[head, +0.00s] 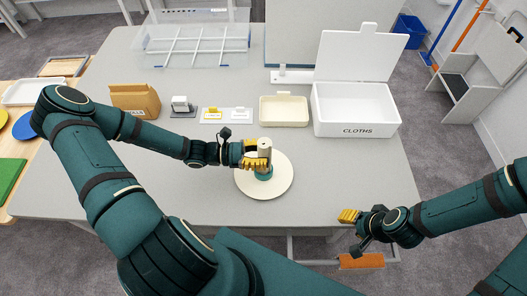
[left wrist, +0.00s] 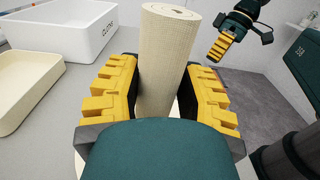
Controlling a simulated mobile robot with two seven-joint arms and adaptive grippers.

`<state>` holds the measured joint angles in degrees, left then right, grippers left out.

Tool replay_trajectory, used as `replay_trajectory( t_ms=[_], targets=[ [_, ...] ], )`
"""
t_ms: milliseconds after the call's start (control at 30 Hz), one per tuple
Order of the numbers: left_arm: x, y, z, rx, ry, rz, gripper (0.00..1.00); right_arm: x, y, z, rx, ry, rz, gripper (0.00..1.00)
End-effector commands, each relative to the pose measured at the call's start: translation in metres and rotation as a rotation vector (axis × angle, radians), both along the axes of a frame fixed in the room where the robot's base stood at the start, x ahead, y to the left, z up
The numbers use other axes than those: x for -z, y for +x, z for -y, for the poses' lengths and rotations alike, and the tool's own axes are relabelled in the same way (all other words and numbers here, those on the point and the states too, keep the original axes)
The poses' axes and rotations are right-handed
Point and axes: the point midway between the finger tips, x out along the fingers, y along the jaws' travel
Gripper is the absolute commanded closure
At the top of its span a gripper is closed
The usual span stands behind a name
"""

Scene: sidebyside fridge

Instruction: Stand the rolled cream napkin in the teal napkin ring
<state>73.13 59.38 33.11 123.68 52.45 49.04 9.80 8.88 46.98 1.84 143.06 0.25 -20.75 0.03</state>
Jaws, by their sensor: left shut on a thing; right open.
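The rolled cream napkin (head: 265,144) is upright between the yellow fingers of my left gripper (head: 256,158), which is shut on it. In the left wrist view the napkin (left wrist: 167,60) rises between both fingers, its spiral end up. The teal napkin ring (head: 264,175) is on the round cream board (head: 281,184), directly below the gripper. The fingers partly cover the napkin's lower part, and I cannot tell whether its lower end is inside the ring. My right gripper (head: 349,216) is open and empty by the table's front edge, away from the napkin.
A cream tray (head: 284,111) and an open white box marked CLOTHS (head: 356,108) stand behind the board. The grey table is clear on both sides of the board.

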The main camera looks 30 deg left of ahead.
Motion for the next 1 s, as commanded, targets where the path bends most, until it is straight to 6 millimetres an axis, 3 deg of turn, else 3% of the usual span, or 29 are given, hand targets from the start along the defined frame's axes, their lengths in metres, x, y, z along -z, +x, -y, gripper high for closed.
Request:
replay_trajectory(
  t_ms=[467, 500, 533, 567, 867, 1000],
  targets=[
    [0.005, 0.0, 0.0, 0.0, 0.0, 0.001, 0.97, 0.003, 0.0, 0.0, 0.0, -0.001, 0.001, 0.53],
    [0.005, 0.0, 0.0, 0.0, 0.0, 0.001, 0.45, 0.003, 0.0, 0.0, 0.0, -0.001, 0.001, 0.53],
    [0.005, 0.0, 0.0, 0.0, 0.0, 0.001, 0.35, 0.003, 0.0, 0.0, 0.0, -0.001, 0.001, 0.53],
    [0.005, 0.0, 0.0, 0.0, 0.0, 0.001, 0.31, 0.003, 0.0, 0.0, 0.0, -0.001, 0.0, 0.53],
    [0.005, 0.0, -0.001, -0.001, 0.001, 0.0, 0.31, 0.003, 0.0, 0.0, 0.0, -0.001, 0.001, 0.53],
    [0.005, -0.004, -0.01, -0.003, 0.005, 0.001, 0.31, 0.003, 0.0, 0.0, 0.0, -0.001, 0.0, 0.53]
  ],
)
